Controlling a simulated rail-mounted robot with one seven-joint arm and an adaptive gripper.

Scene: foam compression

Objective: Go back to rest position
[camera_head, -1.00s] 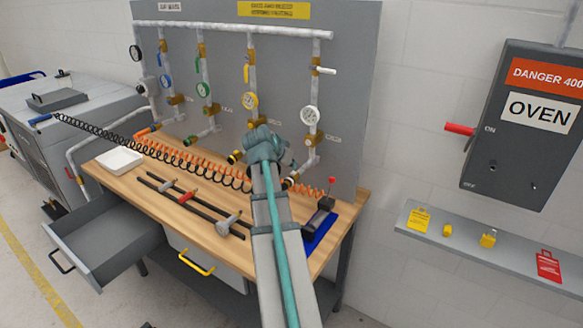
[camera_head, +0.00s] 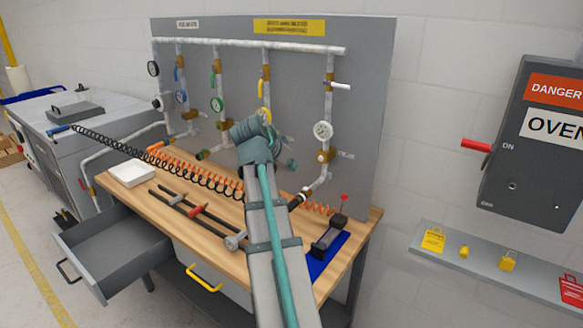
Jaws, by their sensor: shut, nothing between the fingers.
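My arm rises from the bottom centre of the head view, with grey links, a teal cable and a teal joint at its upper end. The joint stands in front of the pipe panel (camera_head: 375,115), above the wooden workbench (camera_head: 158,210). I cannot make out my gripper's fingers; they seem hidden behind the arm.
Pipes with gauges and valves line the panel. Clamps, orange and black coiled hoses and a white tray (camera_head: 131,182) lie on the bench. A blue mat (camera_head: 318,262) bears a small device. The drawer (camera_head: 108,245) stands open. An oven switch box (camera_head: 530,160) and lock shelf (camera_head: 480,255) are right.

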